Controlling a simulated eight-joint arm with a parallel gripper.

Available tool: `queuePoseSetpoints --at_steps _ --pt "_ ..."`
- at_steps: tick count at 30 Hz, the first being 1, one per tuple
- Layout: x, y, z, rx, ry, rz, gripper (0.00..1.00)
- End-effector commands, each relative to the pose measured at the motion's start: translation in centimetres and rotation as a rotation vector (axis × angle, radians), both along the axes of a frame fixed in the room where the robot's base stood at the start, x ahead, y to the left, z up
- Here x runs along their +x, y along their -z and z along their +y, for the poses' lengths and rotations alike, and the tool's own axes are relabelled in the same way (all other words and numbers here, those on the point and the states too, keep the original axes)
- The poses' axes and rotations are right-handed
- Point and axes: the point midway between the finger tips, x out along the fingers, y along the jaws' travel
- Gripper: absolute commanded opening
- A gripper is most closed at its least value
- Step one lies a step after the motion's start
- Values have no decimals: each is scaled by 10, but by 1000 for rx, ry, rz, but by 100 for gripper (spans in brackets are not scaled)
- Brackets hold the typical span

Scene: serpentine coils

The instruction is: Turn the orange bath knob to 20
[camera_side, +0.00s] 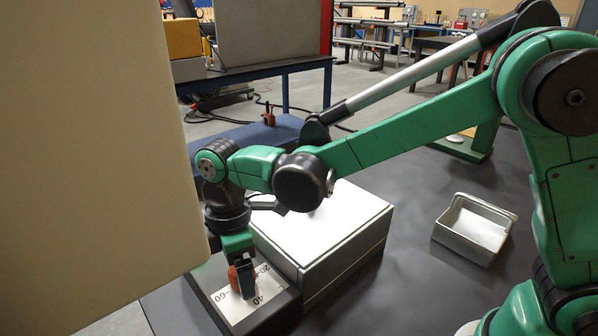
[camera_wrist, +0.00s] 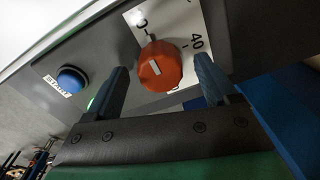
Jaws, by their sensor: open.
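The orange bath knob (camera_wrist: 160,66) sits on a white dial plate (camera_wrist: 178,18) in the wrist view. A short white mark shows on its face; I cannot tell which number it points to. A "40" is printed beside the knob, and another number is partly cut off. My gripper (camera_wrist: 162,64) is open, with one dark blue finger on each side of the knob. A small gap shows on both sides. In the side view the knob (camera_side: 233,279) is partly hidden behind my gripper (camera_side: 243,280), which points down at the panel; the dial plate (camera_side: 225,303) shows around it.
A blue START button (camera_wrist: 72,79) and a green glow are left of the knob in the wrist view. A large white-topped box (camera_side: 320,225) stands beside the panel. An empty grey tray (camera_side: 475,228) is farther right. A pale panel (camera_side: 90,150) blocks the side view's left.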

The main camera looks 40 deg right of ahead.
Motion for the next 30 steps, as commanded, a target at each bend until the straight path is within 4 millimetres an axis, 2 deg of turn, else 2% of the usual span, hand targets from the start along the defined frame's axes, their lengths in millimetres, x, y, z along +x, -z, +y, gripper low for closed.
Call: queuePoseSetpoints --at_steps 13,25,28,30 --pt "2 -51 -1 0 0 0 79" --pt "2 -56 -1 0 4 -2 79" --pt "1 -60 -10 10 56 -23 79" --pt "-1 -66 -23 25 140 -59 79"
